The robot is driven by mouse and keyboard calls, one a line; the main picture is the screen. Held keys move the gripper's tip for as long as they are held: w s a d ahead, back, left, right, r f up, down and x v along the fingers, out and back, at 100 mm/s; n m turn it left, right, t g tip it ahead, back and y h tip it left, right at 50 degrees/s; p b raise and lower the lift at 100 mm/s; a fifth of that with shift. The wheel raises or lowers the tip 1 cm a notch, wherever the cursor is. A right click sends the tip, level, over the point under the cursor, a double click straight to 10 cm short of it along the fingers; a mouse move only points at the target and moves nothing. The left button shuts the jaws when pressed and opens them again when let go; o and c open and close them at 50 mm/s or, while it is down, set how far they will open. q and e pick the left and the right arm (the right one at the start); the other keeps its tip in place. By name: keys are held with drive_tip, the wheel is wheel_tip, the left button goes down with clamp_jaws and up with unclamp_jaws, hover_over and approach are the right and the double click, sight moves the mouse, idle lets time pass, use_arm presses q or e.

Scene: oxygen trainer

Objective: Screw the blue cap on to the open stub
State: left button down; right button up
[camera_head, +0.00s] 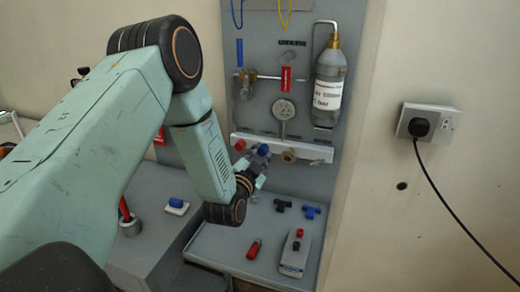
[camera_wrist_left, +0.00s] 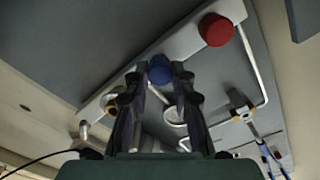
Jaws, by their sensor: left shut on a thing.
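The blue cap (camera_head: 263,149) is at the front of the white manifold bar, between a red cap (camera_head: 240,145) and a brass fitting (camera_head: 289,156). My left gripper (camera_head: 259,160) is shut on the blue cap, which also shows between the two fingertips in the left wrist view (camera_wrist_left: 160,70). The stub behind the blue cap is hidden, so I cannot tell whether the cap touches it or is threaded on. The red cap (camera_wrist_left: 215,29) and a brass ring (camera_wrist_left: 123,99) flank the blue cap in the wrist view. My right gripper is not in view.
The manifold bar (camera_head: 318,149) is on a grey panel with a gauge (camera_head: 284,109) and a labelled bottle (camera_head: 329,85). Below, a grey shelf holds a red item (camera_head: 254,249), black and blue fittings (camera_head: 311,212) and a small box (camera_head: 295,262). A socket (camera_head: 428,122) is at right.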

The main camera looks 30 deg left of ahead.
use_arm(q)
drive_tip(key=shift+m, duration=0.3)
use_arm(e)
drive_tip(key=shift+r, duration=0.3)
use_arm(q)
drive_tip(key=shift+r+m+p, duration=0.2)
drive_tip(key=shift+m+p, duration=0.8)
drive_tip(key=shift+f+m+p, duration=0.1)
drive_tip(key=shift+m+p, duration=0.3)
drive_tip(key=shift+m, duration=0.3)
drive_tip(key=shift+f, duration=0.1)
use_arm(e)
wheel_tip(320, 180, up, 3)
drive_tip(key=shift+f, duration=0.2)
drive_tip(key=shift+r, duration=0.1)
use_arm(q)
drive_tip(key=shift+r+m+p, duration=0.2)
drive_tip(key=shift+m+p, duration=0.7)
drive_tip(key=shift+m, duration=0.1)
drive_tip(key=shift+m+p, duration=0.3)
drive_tip(key=shift+m, duration=0.2)
drive_tip(key=shift+f+m, duration=0.2)
drive_tip(key=shift+m, duration=0.1)
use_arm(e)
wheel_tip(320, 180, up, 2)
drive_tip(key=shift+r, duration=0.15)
